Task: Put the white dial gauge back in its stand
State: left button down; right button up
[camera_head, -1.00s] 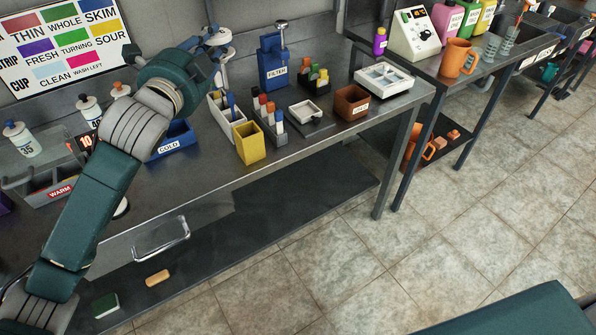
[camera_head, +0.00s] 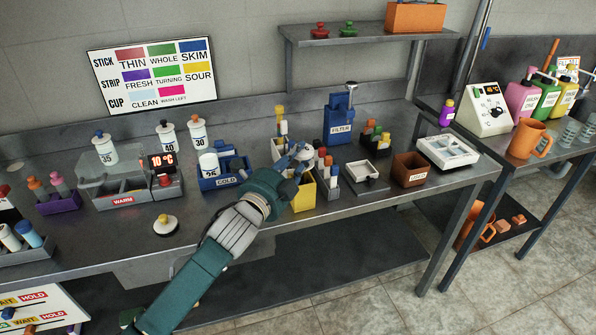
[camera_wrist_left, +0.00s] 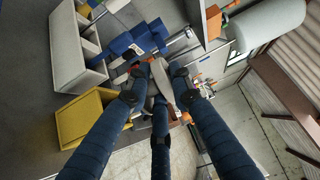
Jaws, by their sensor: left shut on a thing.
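My left gripper (camera_head: 296,158) is over the bench, just above the yellow open box (camera_head: 302,197). In the left wrist view its fingers (camera_wrist_left: 160,82) are shut on a pale, flat thing (camera_wrist_left: 163,78), seen nearly edge-on. It appears to be the white dial gauge; in the head view a white rounded part (camera_head: 307,151) shows behind the fingers. The dial face is hidden. I cannot tell for sure which object is its stand. The yellow box also shows close beside the fingers in the left wrist view (camera_wrist_left: 80,120). My right gripper is not in view.
A white divided rack (camera_wrist_left: 66,45) and blue-capped sticks stand close to the gripper. A blue bin marked COLD (camera_head: 222,181) is to the left, a holder of coloured bottles (camera_head: 329,186) to the right. The blue FILTER stand (camera_head: 339,120) is behind.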

pick_arm(q)
jog(key=shift+f, duration=2.2)
jog(key=shift+f, duration=0.2)
jog(key=c, duration=1.5)
grip_release()
jog(key=shift+c, duration=0.2)
jog(key=shift+r, duration=0.15)
jog(key=b+v, duration=0.1)
jog(key=v, duration=1.1)
